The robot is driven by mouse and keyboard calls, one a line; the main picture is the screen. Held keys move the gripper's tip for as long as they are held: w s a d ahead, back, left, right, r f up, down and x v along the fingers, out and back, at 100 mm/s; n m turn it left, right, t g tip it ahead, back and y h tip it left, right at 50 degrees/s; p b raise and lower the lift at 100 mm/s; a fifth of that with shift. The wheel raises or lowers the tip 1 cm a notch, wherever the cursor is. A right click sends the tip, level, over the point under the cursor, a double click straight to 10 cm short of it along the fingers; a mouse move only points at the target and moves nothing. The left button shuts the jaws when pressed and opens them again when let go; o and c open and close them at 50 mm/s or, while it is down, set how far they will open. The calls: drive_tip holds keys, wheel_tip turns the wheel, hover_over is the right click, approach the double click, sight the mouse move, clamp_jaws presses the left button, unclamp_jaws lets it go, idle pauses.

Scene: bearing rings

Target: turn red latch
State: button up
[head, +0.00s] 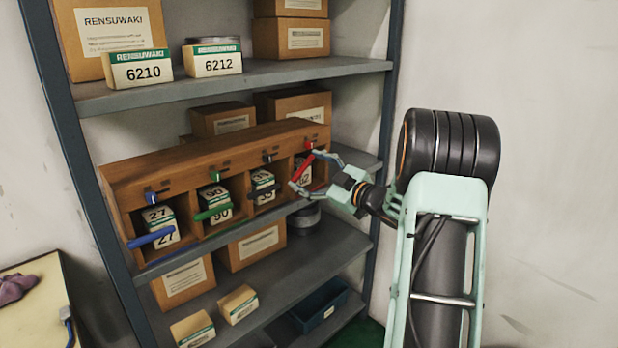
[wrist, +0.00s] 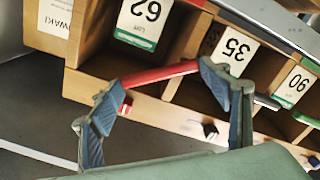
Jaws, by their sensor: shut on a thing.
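The red latch (head: 302,167) is a bar at the rightmost compartment of the wooden rack (head: 205,160), in front of the box marked 62. In the wrist view the red latch (wrist: 160,75) runs across between my two fingers, below the 62 box (wrist: 146,18). My gripper (head: 303,171) has its fingers spread wide, one toward each end of the bar, and it is shut on the latch. It also shows in the wrist view (wrist: 160,82). The finger pads hide the bar's ends. In the head view the bar is steeply tilted.
Blue (head: 151,237), green (head: 212,212) and dark (head: 262,190) latches front the other compartments, which hold numbered boxes. The grey shelf above (head: 260,78) carries cartons and boxes 6210 and 6212. A steel shelf post (head: 383,130) stands close right of my gripper.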

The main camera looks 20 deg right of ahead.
idle(0.4)
drive_tip(key=o, duration=1.7)
drive_tip(key=v, duration=1.2)
drive_tip(key=shift+c, duration=0.3)
